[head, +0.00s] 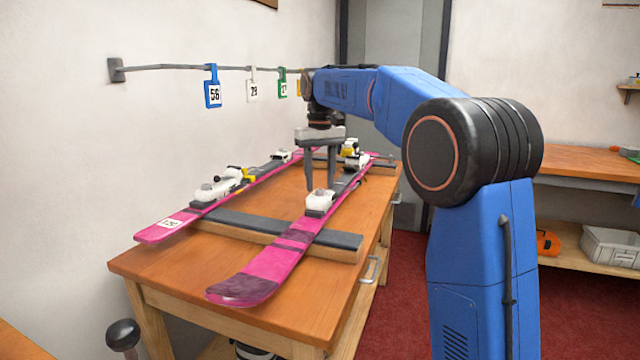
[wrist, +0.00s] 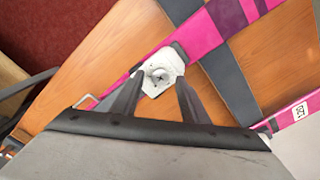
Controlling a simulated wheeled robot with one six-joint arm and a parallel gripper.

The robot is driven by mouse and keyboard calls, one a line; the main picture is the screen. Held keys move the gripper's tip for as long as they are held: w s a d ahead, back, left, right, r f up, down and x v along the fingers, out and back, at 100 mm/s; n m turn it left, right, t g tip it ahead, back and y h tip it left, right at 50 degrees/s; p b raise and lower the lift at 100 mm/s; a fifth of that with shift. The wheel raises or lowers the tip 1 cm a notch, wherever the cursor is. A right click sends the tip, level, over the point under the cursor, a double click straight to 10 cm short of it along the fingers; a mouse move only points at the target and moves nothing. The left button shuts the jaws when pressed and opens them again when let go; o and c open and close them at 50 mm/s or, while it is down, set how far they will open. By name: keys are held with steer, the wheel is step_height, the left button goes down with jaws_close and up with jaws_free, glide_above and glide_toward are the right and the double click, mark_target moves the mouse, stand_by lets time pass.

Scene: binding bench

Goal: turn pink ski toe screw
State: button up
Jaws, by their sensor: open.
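Two pink skis lie on the wooden bench. The nearer pink ski (head: 272,268) has a white toe piece (head: 320,201) with a dark base. In the wrist view the white toe piece (wrist: 160,68) shows a grey cross-slot screw (wrist: 159,76) on its top. My gripper (head: 320,187) points down over this toe piece. Its two fingers are open and empty in the wrist view (wrist: 160,82), one on each side of the screw in the picture. I cannot tell whether they touch the toe piece. The other pink ski (head: 160,231) lies to the left with its own white toe piece (head: 212,190).
Dark padded rests (head: 340,239) support the skis across the bench (head: 180,268). Numbered tags, including a blue one (head: 213,94), hang from a wall rail behind. A second workbench (head: 585,163) stands at right with a grey bin (head: 612,245) below. The bench front is clear.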

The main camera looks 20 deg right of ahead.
steer(key=shift+f, duration=0.55)
jaws_close()
steer(key=shift+n, duration=0.4)
steer(key=n, duration=0.4)
steer(key=shift+n, duration=0.4)
steer(key=n, duration=0.6)
steer(key=shift+n, duration=0.3)
